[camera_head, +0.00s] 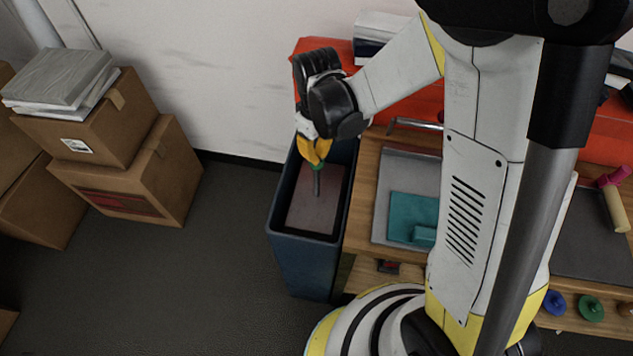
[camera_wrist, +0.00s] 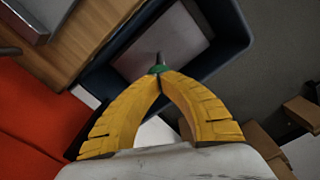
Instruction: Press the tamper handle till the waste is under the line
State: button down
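A dark blue bin (camera_head: 305,265) stands at the left end of the wooden workbench. A flat, greyish-red tamper plate (camera_head: 304,209) lies inside it below the rim; the plate also shows in the wrist view (camera_wrist: 187,37). A thin grey rod (camera_head: 317,186) rises from the plate to a green handle (camera_head: 319,167). My gripper (camera_head: 315,158) is above the bin, its yellow fingers closed together at the green handle. In the wrist view the fingertips (camera_wrist: 160,76) meet around the green handle (camera_wrist: 156,70). The waste and the line are not visible; the plate covers the bin's inside.
The workbench (camera_head: 360,232) is right of the bin, with a grey tray (camera_head: 385,196) and teal sheet on it. Red-orange storage (camera_head: 402,105) is behind. Cardboard boxes (camera_head: 150,178) stand at left. Grey floor (camera_head: 225,255) is clear between boxes and bin.

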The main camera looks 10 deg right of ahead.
notch_tip(320, 180, up, 11)
jog(key=p, duration=0.7)
jog(key=shift+r, duration=0.15)
dwell(0.6)
jog(key=s+d+r+m+t+b, duration=0.3)
jog(key=s+d+b, duration=0.1)
jog(key=s+d, duration=0.1)
jog(key=s+d+r+m+t+b, duration=0.3)
jog(key=s+d+m+t+b, duration=0.1)
jog(key=s, duration=0.3)
jog(key=shift+d+m+b, duration=0.3)
jog(key=shift+d+b, duration=0.05)
jog(key=shift+b, duration=0.05)
dwell(1.1)
